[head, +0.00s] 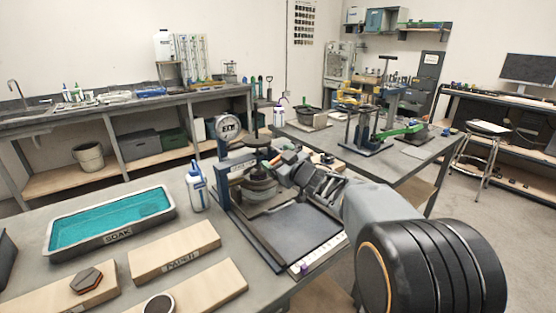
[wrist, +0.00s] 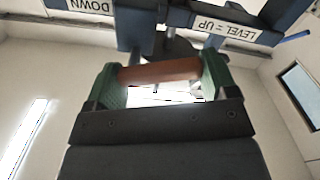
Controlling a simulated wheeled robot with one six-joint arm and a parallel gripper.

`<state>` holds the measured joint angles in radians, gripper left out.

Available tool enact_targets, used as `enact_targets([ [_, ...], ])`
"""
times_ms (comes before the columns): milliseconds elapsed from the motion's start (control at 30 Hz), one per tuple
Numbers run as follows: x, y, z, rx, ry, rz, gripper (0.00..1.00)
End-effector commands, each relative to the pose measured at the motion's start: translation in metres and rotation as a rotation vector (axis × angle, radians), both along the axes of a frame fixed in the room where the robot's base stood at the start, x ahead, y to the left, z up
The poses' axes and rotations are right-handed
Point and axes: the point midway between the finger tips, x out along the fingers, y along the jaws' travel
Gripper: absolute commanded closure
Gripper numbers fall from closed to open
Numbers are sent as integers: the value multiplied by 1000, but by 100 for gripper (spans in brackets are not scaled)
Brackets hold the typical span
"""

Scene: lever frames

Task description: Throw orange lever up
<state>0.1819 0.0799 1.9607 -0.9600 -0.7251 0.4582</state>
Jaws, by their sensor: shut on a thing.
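The orange lever's handle (wrist: 160,72), a brown-orange bar, lies across between the green pads of my gripper (wrist: 160,80) in the wrist view. My gripper is shut on it, with one pad at each end. Behind it is a dark blue frame (wrist: 125,35) with white labels reading "DOWN" and "LEVEL = UP", upside down in this view. In the head view my gripper (head: 279,160) is at the press-like device (head: 236,166) with a round gauge (head: 226,127) on the near bench.
A white bottle (head: 197,188) stands close to the left of the device. A teal-filled soak tray (head: 110,238) and wooden boards (head: 174,250) lie further left. A second bench (head: 412,165) with another press and a green lever stands behind my arm.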

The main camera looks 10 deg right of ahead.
Motion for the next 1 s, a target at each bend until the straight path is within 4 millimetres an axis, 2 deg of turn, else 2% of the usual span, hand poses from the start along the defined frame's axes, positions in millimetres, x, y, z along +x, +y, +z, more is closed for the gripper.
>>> enact_targets([
  [167, 0, 0, 4, 27, 14, 0, 45],
  [300, 0, 1, 11, 141, 64, 1, 45],
  [533, 0, 0, 12, 314, 134, 0, 45],
  [933, 0, 0, 9, 351, 146, 1, 45],
  [967, 0, 0, 9, 351, 146, 1, 18],
  [1000, 0, 0, 9, 351, 146, 1, 15],
])
